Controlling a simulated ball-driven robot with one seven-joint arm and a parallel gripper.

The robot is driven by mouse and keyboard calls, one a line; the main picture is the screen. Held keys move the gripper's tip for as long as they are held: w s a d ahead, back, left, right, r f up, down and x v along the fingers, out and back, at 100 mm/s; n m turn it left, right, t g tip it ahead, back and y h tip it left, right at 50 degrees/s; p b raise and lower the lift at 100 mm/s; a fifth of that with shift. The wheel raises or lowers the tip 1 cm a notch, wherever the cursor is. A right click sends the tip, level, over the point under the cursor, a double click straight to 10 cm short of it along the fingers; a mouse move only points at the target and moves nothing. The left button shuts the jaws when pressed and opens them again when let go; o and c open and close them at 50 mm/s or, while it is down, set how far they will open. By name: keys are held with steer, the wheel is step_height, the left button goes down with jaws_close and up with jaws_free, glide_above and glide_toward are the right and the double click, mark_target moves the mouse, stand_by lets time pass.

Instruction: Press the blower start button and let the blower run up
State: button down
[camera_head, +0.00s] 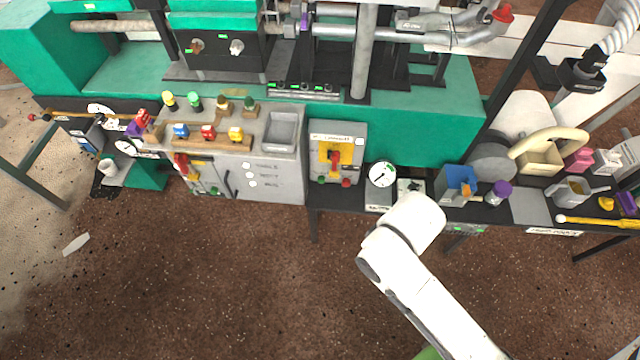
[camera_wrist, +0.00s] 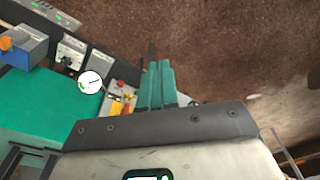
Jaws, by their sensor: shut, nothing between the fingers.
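A grey switch box (camera_head: 316,140) with a yellow plate and red handle stands mid-bench in the head view. A green button (camera_head: 321,180) and a red button (camera_head: 346,182) sit on its lower front. No readable label shows which is the blower start. In the wrist view the yellow plate (camera_wrist: 118,106) and a red button (camera_wrist: 121,84) show beside my fingers; I cannot make out the green button there. My gripper (camera_wrist: 160,64) is shut and empty, its teal fingers together, apparently apart from the box. In the head view my white arm hides the gripper.
A round white gauge (camera_head: 382,174) stands right of the box, and shows in the wrist view (camera_wrist: 90,82). A small control panel (camera_head: 411,188) and a blue container (camera_head: 459,182) stand further right. The brown floor (camera_head: 230,280) before the bench is clear.

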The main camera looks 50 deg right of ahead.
mark_target(321, 181)
steer(key=w+d+f+m+t+h+b, duration=0.1)
steer(key=w+d+f+m+t+b, duration=0.3)
steer(key=w+f+m+b, duration=0.3)
steer(key=w+d+f+m+t+b, duration=0.3)
steer(key=w+d+f+m+b, duration=0.2)
steer(key=w+f+b, duration=0.8)
steer(key=w+d+f+m+t+h+b, duration=0.1)
steer(key=w+d+f+m+t+b, duration=0.3)
steer(key=w+f+m+b, duration=0.6)
step_height(321, 181, down, 10)
steer(key=m+b, duration=0.1)
steer(key=b, duration=0.5)
steer(key=shift+d+t+h, duration=0.15)
steer(key=shift+t+h, duration=0.15)
steer(key=shift+w+f, duration=0.1)
steer(key=shift+w+d+f+b, duration=0.2)
steer(key=shift+w+d+b, duration=0.3)
steer(key=shift+b, duration=0.45)
steer(key=w+d+b, duration=0.1)
steer(key=d+b, duration=0.1)
steer(key=w+d+b, duration=0.2)
steer(key=shift+d+r, duration=0.15)
steer(key=shift+d, duration=0.05)
steer(key=shift+w+d+r+b, duration=0.1)
steer(key=shift+w+d+b, duration=0.45)
steer(key=shift+w+d, duration=0.15)
steer(key=shift+d, duration=0.15)
